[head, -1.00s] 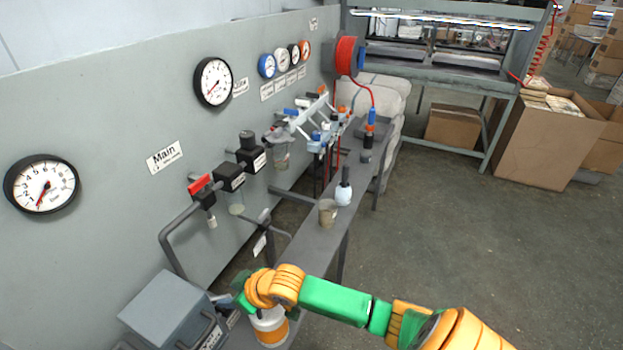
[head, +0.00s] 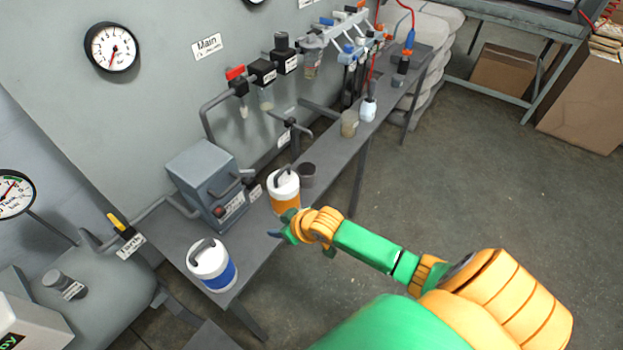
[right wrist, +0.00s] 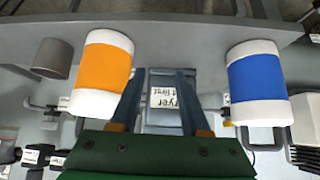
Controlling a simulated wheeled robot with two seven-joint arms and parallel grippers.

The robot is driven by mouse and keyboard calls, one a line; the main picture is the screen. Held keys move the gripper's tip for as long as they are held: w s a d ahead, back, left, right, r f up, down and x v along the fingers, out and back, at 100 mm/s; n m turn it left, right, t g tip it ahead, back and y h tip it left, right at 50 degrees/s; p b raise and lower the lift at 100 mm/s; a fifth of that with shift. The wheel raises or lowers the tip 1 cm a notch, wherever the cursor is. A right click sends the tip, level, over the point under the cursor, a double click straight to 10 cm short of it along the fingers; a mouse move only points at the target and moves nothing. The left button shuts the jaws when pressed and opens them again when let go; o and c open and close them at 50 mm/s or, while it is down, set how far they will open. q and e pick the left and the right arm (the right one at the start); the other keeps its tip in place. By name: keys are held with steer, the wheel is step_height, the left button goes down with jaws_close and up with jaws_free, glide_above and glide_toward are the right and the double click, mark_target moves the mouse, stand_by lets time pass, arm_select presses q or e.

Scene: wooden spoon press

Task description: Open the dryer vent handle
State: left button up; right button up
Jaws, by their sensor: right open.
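A grey dryer box (head: 203,172) stands on the bench in the head view, with a dark bar handle (head: 229,189) and a white label (head: 233,207) on its front. My right gripper (head: 284,230) is at the bench's front edge, beside the orange-banded container and apart from the box. In the right wrist view my right gripper (right wrist: 160,74) is open and empty, its fingers pointing at the box, whose label (right wrist: 163,97) reads partly "Dryer" and "First" between them. Which part is the vent handle I cannot tell for sure. My left gripper is not in view.
An orange-banded container (head: 284,188) and a blue-banded container (head: 211,267) stand on the bench on either side of the approach to the box. A dark cup (head: 307,174) is behind the orange one. Pipes and valves line the wall. Floor in front is free.

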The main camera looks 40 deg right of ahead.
arm_select(q)
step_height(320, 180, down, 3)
steer(key=b, duration=0.3)
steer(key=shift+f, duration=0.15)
arm_select(e)
steer(key=s+d+f+g, duration=0.1)
steer(key=s+f, duration=0.3)
steer(key=f, duration=0.3)
steer(key=s+d+f+m+g+h, duration=0.1)
steer(key=s+f, duration=0.3)
steer(key=f, duration=0.4)
steer(key=shift+d+f+h, duration=0.2)
steer(key=shift+d+h, duration=0.1)
steer(key=shift+d, duration=0.4)
steer(key=s+f+g, duration=0.1)
steer(key=s+f, duration=0.3)
steer(key=s, duration=0.5)
steer(key=s+a+f+g, duration=0.1)
steer(key=s+f, duration=0.3)
steer(key=s, duration=0.4)
steer(key=s+a+f+g, duration=0.1)
steer(key=s+f+g, duration=0.2)
steer(key=s, duration=0.6)
steer(key=shift+s+f+h, duration=0.3)
steer(key=shift+s+f, duration=0.05)
steer(key=shift+f, duration=0.15)
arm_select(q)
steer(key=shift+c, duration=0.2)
arm_select(e)
steer(key=shift+d, duration=0.1)
